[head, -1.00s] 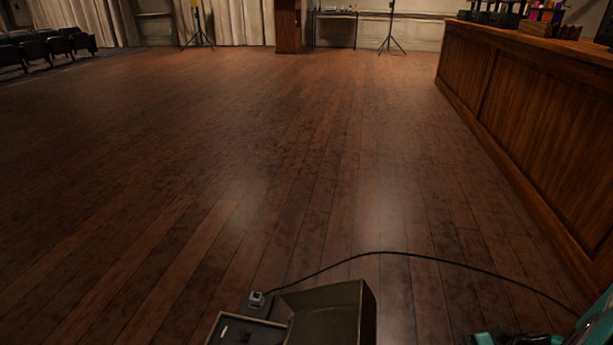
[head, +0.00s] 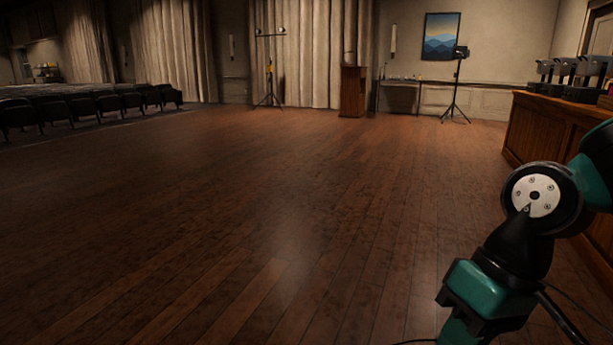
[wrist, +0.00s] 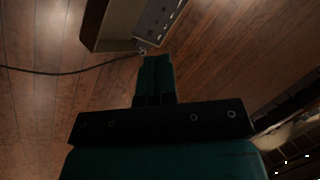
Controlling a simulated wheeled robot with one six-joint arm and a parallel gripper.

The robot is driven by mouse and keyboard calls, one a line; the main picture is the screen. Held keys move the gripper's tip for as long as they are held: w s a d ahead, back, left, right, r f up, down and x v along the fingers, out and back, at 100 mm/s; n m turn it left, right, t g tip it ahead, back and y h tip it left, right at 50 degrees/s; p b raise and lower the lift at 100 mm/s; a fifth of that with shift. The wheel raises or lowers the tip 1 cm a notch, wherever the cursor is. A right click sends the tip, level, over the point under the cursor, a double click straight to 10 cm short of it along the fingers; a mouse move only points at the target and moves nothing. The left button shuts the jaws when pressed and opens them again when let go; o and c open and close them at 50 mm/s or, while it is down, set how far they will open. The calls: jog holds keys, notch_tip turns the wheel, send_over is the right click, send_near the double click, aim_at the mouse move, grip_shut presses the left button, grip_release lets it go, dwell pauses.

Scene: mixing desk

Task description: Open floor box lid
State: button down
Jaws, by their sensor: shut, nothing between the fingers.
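The floor box shows at the top of the wrist view, cut off by the frame edge. Its grey socket panel (wrist: 160,18) lies exposed. Its lid (wrist: 118,22), a hollow brownish shape with a dark edge, appears raised beside the panel. A small plug (wrist: 142,50) with a black cable (wrist: 70,72) sits at the box's near corner. My gripper (wrist: 156,60) is shut and empty, its green fingertips pointing toward the box near the plug; contact cannot be told. In the head view the box and the fingertips are out of frame; only my arm shows at right.
Open wooden floor (head: 250,230) fills the middle of the head view. A wooden desk (head: 550,130) stands at right, rows of dark seats (head: 90,105) at far left. A lectern (head: 353,92) and light stands (head: 270,85) are at the back.

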jog(key=s+a+r+n+t, duration=0.1)
jog(key=s+a+r+n, duration=0.2)
jog(key=s+r, duration=0.15)
notch_tip(320, 180, up, 37)
jog(key=p, duration=3.7)
jog(key=shift+f+p, duration=0.2)
jog(key=shift+p, duration=0.15)
jog(key=c, duration=1.8)
grip_release()
jog(key=shift+r+p, duration=0.35)
jog(key=o, duration=0.3)
jog(key=shift+o, duration=0.2)
jog(key=shift+d, duration=0.1)
